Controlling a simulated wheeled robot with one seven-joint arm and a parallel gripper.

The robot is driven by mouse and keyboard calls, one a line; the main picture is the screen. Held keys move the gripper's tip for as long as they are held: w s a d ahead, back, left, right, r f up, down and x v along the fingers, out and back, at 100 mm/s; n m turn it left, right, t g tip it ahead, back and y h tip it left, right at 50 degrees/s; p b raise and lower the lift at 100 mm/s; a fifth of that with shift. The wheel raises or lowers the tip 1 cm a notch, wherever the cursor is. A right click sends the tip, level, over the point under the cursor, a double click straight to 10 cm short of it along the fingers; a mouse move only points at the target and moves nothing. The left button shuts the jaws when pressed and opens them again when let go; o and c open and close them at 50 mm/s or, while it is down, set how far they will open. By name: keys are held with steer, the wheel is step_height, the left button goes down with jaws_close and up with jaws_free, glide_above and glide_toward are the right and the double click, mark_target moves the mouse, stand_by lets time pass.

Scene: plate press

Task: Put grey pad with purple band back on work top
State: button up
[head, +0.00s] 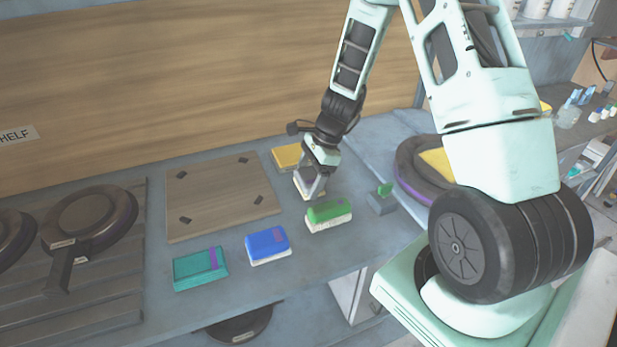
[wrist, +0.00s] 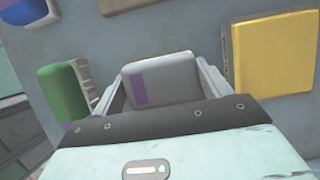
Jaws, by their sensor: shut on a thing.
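The grey pad with the purple band (wrist: 175,80) is between the two fingers of my gripper (wrist: 160,88) in the wrist view, with its band toward the left end. My gripper is shut on it. In the head view my gripper (head: 312,182) holds the grey pad (head: 307,180) at the work top (head: 215,285), between the yellow pad and the green pad. I cannot tell whether the pad touches the surface.
A yellow pad (head: 288,156) lies behind my gripper and a green pad (head: 329,213) in front. Blue (head: 267,246) and teal (head: 200,268) pads lie further left. A wooden board (head: 220,195) lies left. A round press (head: 415,170) with yellow on it stands right.

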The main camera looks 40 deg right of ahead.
steer(key=shift+f, duration=0.15)
steer(key=o, duration=1)
steer(key=shift+c, duration=0.2)
